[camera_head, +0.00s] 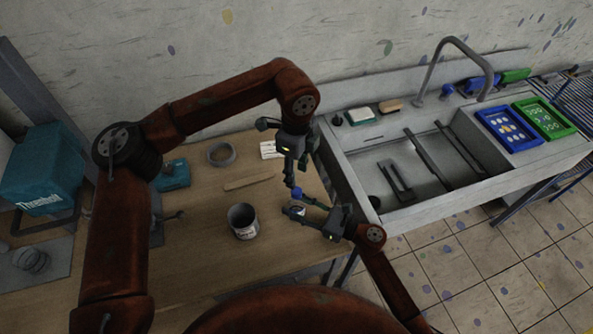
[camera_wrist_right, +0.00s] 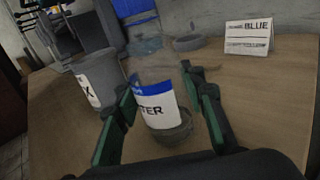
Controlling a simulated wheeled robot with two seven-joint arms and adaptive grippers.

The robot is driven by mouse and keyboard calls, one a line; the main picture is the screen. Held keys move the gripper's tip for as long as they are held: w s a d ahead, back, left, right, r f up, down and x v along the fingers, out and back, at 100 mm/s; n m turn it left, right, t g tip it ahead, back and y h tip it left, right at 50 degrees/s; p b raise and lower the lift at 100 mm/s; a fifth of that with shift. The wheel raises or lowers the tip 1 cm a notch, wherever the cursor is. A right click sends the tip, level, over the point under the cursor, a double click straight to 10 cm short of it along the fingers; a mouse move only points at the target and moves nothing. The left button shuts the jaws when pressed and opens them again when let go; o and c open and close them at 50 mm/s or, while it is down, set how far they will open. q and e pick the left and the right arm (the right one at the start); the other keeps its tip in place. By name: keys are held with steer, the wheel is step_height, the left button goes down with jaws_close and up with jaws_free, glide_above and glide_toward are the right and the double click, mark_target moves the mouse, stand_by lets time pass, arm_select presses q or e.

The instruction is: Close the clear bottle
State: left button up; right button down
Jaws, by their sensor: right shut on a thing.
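The clear bottle (camera_wrist_right: 158,75), with a white and blue label ending in "TER", stands between the green fingers of my right gripper (camera_wrist_right: 160,105) in the right wrist view. The right gripper (camera_head: 312,205) is shut on it at the table's right edge in the head view, where the bottle (camera_head: 297,210) looks small and partly covered. A blue cap (camera_head: 297,193) shows just above the bottle. My left gripper (camera_head: 294,174) points down from above, its fingertips close to the cap. I cannot tell whether it grips the cap, or whether the cap touches the bottle.
A grey can (camera_head: 243,221) stands left of the bottle; its label shows in the wrist view (camera_wrist_right: 98,80). A sink (camera_head: 410,165) is to the right.

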mark_target(296, 191)
stand_by(0.4)
arm_select(q)
steer(key=shift+f, duration=4.05)
steer(key=shift+c, duration=0.4)
